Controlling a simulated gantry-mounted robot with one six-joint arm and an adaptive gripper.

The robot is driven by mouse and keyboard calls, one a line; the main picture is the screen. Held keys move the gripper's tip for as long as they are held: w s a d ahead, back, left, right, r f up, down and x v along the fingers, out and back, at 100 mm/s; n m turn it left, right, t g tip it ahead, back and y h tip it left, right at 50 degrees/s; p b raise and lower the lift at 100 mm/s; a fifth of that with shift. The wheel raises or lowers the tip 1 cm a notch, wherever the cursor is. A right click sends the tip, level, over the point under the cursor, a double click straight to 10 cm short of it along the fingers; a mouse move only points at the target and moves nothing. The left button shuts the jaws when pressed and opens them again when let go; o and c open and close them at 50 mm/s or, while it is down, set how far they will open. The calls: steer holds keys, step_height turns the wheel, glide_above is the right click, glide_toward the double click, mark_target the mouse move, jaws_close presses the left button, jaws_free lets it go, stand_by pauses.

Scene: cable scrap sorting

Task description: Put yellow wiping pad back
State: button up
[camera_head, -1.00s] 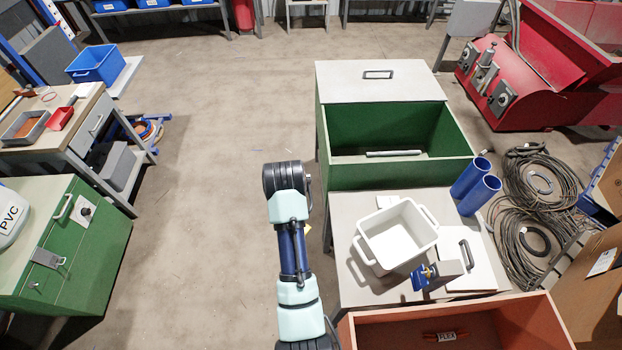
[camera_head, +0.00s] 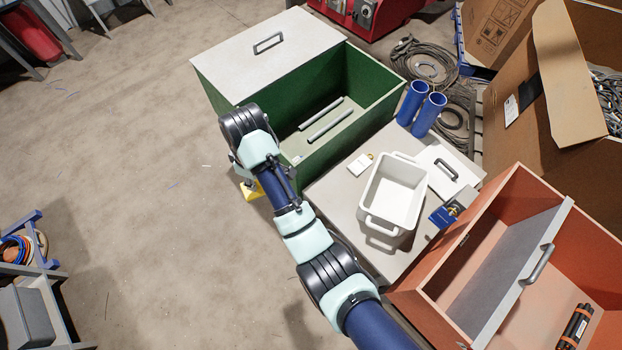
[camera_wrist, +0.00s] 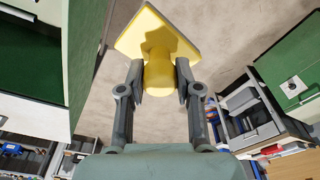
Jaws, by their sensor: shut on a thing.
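The yellow wiping pad (camera_wrist: 160,35) is a flat yellow plate with a round yellow handle. In the wrist view my gripper (camera_wrist: 159,78) is shut on the handle, one finger on each side, with the plate beyond the fingertips. In the head view the pad (camera_head: 252,190) shows as a small yellow patch below my wrist, in the air over the bare floor, left of the green bin. My gripper (camera_head: 246,179) is mostly hidden there by my arm.
The open green bin (camera_head: 262,75) holds grey bars. A grey table (camera_head: 335,200) carries a white tub (camera_head: 395,198), a small white item (camera_head: 358,164) and two blue cylinders (camera_head: 422,108). An orange bin (camera_head: 510,190) stands at the lower right.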

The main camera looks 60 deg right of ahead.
steer(key=s+d+f+n+b, duration=0.1)
steer(key=s+d+n, duration=0.2)
steer(key=s+d, duration=1.4)
steer(key=f+b, duration=0.2)
steer(key=f, duration=0.5)
steer(key=w+d+f+b, duration=0.1)
steer(key=f+b, duration=0.2)
steer(key=f, duration=0.3)
steer(key=w+f+b, duration=0.1)
steer(key=f+b, duration=0.2)
steer(key=f, duration=0.4)
steer(key=shift+w+d+f, duration=0.15)
steer(key=shift+d+f, duration=0.2)
steer(key=shift+d, duration=0.05)
steer(key=shift+r, duration=0.1)
steer(key=o, duration=1.1)
